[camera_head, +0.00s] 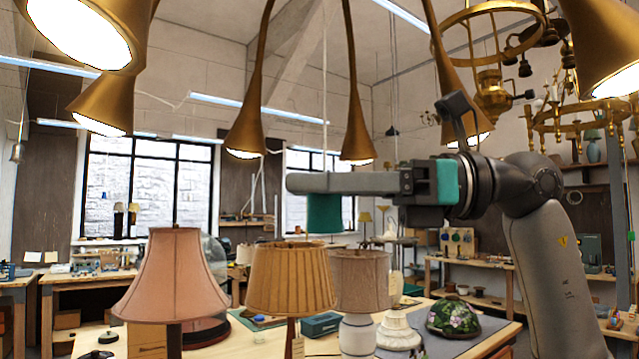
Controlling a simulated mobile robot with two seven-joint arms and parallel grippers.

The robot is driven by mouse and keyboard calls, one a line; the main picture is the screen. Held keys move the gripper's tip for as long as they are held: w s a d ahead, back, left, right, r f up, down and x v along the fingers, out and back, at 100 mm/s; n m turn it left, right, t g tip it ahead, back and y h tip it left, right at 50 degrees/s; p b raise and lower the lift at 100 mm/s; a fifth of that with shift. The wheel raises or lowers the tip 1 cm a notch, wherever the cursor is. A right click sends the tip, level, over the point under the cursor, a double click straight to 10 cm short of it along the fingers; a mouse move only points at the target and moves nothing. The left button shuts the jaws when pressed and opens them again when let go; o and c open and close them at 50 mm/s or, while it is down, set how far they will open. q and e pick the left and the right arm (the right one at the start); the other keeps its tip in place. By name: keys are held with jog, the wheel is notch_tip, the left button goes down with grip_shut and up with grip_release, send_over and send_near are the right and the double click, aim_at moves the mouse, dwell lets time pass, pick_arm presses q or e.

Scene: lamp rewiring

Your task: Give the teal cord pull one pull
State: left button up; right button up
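The teal cord pull (323,214) hangs on a thin pale cord (325,90) that comes down from above. My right gripper (305,184) reaches in from the right at the height of the pull. Its near finger crosses in front of the top of the pull and hides that part; the lower part shows below the finger. The far finger is hidden, so I cannot tell whether the fingers are closed on the pull. My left gripper is not in view.
Brass lamp shades (357,130) hang from above around the cord. Below, a pink lampshade (173,275), a pleated tan lampshade (290,280) and a beige lampshade (360,282) stand on a table. A floral dome (453,316) lies to their right. A brass chandelier (490,95) hangs above my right arm.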

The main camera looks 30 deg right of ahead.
grip_shut()
jog(key=shift+f, duration=0.1)
jog(key=shift+f+b, duration=1.35)
jog(key=shift+b, duration=0.05)
jog(key=shift+r+p, duration=1.4)
jog(key=shift+r, duration=0.05)
jog(key=shift+o, duration=1.9)
grip_release()
